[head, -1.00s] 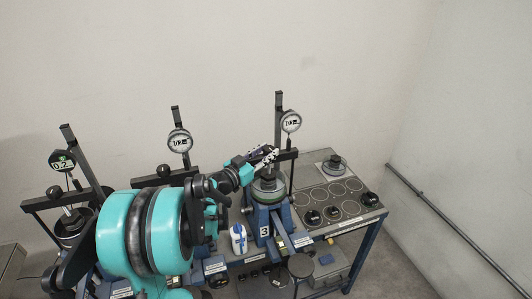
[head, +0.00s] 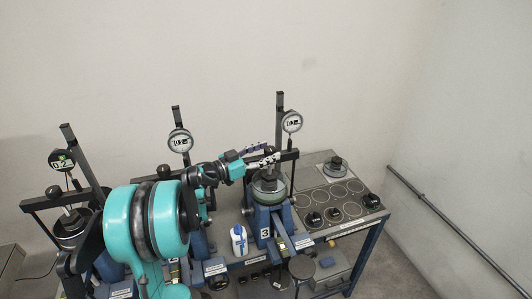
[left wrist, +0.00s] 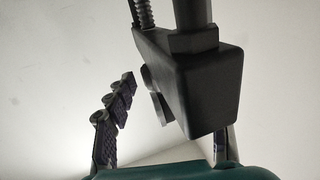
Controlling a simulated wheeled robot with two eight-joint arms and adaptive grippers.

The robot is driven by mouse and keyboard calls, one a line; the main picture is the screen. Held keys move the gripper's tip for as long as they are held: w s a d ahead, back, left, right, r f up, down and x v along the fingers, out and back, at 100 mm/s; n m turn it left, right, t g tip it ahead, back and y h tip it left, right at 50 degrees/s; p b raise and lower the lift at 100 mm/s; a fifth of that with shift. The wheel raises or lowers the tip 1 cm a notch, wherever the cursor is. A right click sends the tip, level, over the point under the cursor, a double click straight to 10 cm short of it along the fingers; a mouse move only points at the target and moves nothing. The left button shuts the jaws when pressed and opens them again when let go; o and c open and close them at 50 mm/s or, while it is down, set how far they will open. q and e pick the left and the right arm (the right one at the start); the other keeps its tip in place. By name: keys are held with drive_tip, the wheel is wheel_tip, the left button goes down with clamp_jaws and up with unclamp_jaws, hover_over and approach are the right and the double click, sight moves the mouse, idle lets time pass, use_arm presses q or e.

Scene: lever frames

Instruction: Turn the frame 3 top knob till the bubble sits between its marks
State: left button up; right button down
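Frame 3 (head: 265,233), a blue stand marked 3, stands on the bench with a black upright and crossbar. Its round dial (head: 291,122) faces me; the reading is too small to be sure of. My left gripper (head: 266,155) reaches in from the left at the crossbar, in front of where the top knob sits, so the knob is hidden in the head view. In the left wrist view its fingers (left wrist: 170,112) are spread, with a dark block (left wrist: 205,85) and threaded rod showing between and beyond them. I cannot make out the bubble or its marks. My right gripper is out of view.
Two similar stands with dials (head: 180,141) (head: 62,160) are to the left. A white-and-blue bottle (head: 239,239) stands left of frame 3.

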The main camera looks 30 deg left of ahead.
use_arm(q)
drive_tip(key=shift+s+a, duration=0.1)
drive_tip(key=v, duration=1.1)
drive_tip(key=shift+s+a, duration=0.2)
drive_tip(key=shift+s, duration=0.15)
drive_tip(key=shift+r, duration=0.1)
